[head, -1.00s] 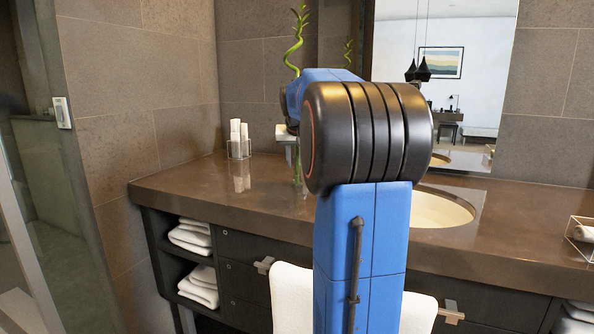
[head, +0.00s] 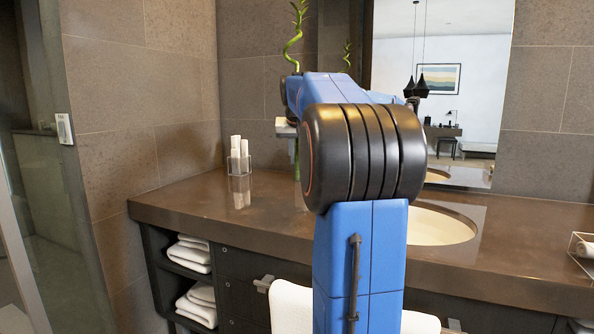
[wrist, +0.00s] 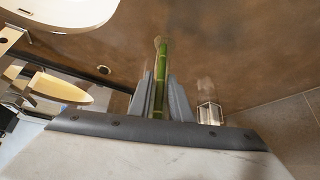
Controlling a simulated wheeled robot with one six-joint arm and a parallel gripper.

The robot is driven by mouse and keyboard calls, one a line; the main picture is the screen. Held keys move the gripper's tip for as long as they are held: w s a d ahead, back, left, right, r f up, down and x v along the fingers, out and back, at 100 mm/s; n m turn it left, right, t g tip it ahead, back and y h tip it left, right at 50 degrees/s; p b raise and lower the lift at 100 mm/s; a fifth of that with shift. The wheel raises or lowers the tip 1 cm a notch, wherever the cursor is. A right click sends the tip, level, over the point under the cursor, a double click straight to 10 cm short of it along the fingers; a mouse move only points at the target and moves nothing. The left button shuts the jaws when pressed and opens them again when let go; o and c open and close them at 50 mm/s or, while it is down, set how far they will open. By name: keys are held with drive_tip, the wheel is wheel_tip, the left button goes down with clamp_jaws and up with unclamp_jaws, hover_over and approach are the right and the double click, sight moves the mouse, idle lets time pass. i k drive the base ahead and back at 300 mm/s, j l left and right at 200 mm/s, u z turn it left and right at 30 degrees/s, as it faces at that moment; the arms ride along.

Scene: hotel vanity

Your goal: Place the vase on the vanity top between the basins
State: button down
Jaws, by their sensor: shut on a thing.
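A green bamboo stalk with a spiral top (head: 293,42) rises above my gripper (head: 286,129) in the head view, left of my blue arm; more green shows just below the gripper. In the wrist view, the stalk (wrist: 161,85) runs between the two grey fingers of my gripper (wrist: 160,95), which are shut on it. I cannot make out the vase body clearly. The brown vanity top (head: 200,200) lies below the gripper. One oval basin (head: 440,226) shows right of my arm; a pale basin (wrist: 62,12) also shows in the wrist view.
A clear holder with white bottles (head: 239,157) stands at the back left of the vanity; it also shows in the wrist view (wrist: 210,113). A clear tray with a rolled towel (head: 583,247) is at the right edge. The left vanity top is otherwise clear. A mirror (head: 480,60) is behind.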

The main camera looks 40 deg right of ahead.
sight(562, 215)
drive_tip(key=k+z, duration=0.15)
drive_tip(key=z, duration=0.15)
drive_tip(key=k+j+z, duration=0.1)
drive_tip(key=z, duration=0.25)
drive_tip(key=i+l+z, duration=0.1)
drive_tip(key=z, duration=0.3)
drive_tip(key=i+l+z, duration=0.15)
drive_tip(key=z, duration=0.2)
drive_tip(key=i+l+z, duration=0.1)
drive_tip(key=z, duration=0.3)
